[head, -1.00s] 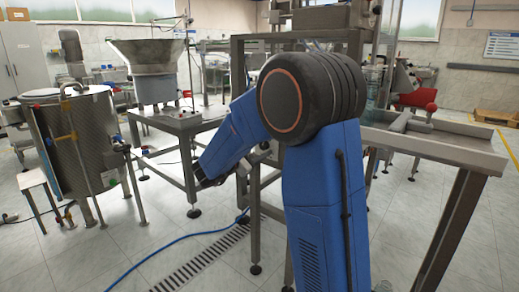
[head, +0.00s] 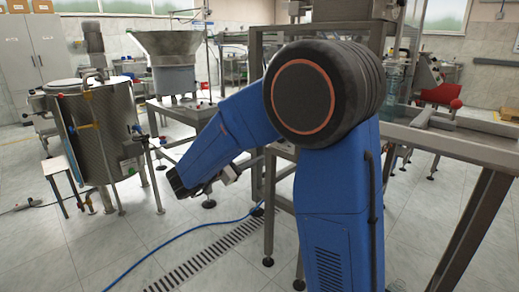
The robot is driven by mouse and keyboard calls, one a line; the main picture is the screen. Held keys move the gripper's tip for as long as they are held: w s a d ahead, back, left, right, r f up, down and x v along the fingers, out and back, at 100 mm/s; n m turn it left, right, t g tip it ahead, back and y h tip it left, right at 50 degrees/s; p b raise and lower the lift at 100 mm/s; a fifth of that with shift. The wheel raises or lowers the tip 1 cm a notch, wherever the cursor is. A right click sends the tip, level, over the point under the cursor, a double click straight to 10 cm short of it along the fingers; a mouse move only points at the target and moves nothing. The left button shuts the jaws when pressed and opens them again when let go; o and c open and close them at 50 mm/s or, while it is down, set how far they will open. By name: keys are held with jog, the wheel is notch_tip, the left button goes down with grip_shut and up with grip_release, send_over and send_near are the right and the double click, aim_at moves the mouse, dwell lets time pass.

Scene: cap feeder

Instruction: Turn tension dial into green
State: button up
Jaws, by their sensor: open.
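No tension dial or green zone can be made out in the head view. The cap feeder, a grey hopper (head: 166,48) on a metal stand, is at the upper left. Small controls (head: 201,101) sit on its table top, too small to tell apart. My blue arm fills the middle and bends down to the left.
A steel tank (head: 100,135) with hoses stands at the left. A metal frame and a conveyor table (head: 450,138) stand behind and right of my arm. A blue hose (head: 175,245) and a drain grate (head: 205,255) cross the floor. Floor at the lower left is mostly clear.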

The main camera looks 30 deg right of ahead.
jog(key=shift+v, duration=1.65)
jog(key=w+a+r+n+t+y, duration=0.2)
jog(key=w+r+n+t+y, duration=0.4)
jog(key=t+y, duration=0.3)
jog(key=s+a+n+y, duration=0.7)
jog(key=s+n+y, duration=0.1)
jog(key=n+y, duration=0.1)
jog(key=s+d+f+n+g, duration=0.2)
jog(key=s+f, duration=0.3)
jog(key=s, duration=0.5)
jog(key=s+d+f+n+g, duration=0.2)
jog(key=s+f+g, duration=0.3)
jog(key=s, duration=0.6)
jog(key=s+d+f+n+g+h, duration=0.1)
jog(key=s+d+f+n+g, duration=0.1)
jog(key=s+f, duration=0.4)
jog(key=s+d+g, duration=0.1)
jog(key=s, duration=0.4)
